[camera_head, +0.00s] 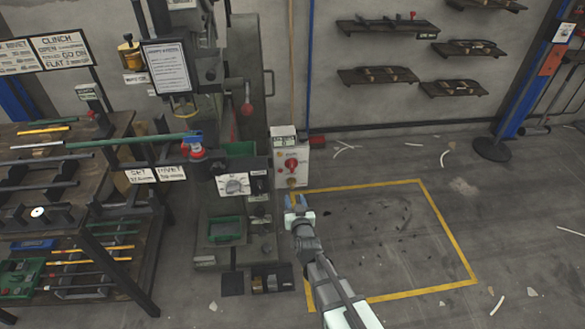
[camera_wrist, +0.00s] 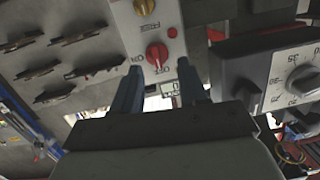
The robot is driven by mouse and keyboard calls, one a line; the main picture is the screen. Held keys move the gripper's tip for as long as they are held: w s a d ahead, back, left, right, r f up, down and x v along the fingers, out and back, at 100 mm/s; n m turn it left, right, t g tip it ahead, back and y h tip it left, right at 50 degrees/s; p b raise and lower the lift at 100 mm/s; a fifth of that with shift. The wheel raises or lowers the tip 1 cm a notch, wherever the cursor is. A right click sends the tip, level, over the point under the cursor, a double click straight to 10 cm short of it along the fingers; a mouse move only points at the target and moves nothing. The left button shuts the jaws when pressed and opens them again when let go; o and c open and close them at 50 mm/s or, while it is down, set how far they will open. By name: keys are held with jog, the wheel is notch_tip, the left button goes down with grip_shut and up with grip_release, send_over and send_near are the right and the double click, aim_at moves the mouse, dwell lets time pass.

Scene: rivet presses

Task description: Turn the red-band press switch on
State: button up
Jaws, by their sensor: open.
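A pale switch box (camera_head: 279,175) with a red rotary knob (camera_head: 292,165) stands beside the grey press (camera_head: 244,75). I cannot tell exactly which way the red knob points. I make out no clear red band on the press. My gripper (camera_head: 294,200) is just in front of and below the box. In the wrist view, its fingers (camera_wrist: 160,78) are apart and empty, with the red knob ahead between them, apparently untouched.
A control panel with a round dial (camera_head: 235,186) juts out left of the switch box; its dial (camera_wrist: 303,80) is at right in the wrist view. A tool rack (camera_head: 85,235) stands at left.

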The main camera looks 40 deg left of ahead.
aim_at(292, 166)
jog(key=w+a+r, duration=0.1)
jog(key=w+a, duration=0.2)
jog(key=w+a+r+t, duration=0.1)
jog(key=w+a, duration=0.2)
jog(key=w, duration=0.1)
jog(key=w+a+r+t, duration=0.1)
jog(key=w+a, duration=0.2)
jog(key=shift+w+a+y, duration=0.15)
jog(key=shift+w+y, duration=0.15)
jog(key=shift+y, duration=0.1)
grip_shut()
dwell(0.5)
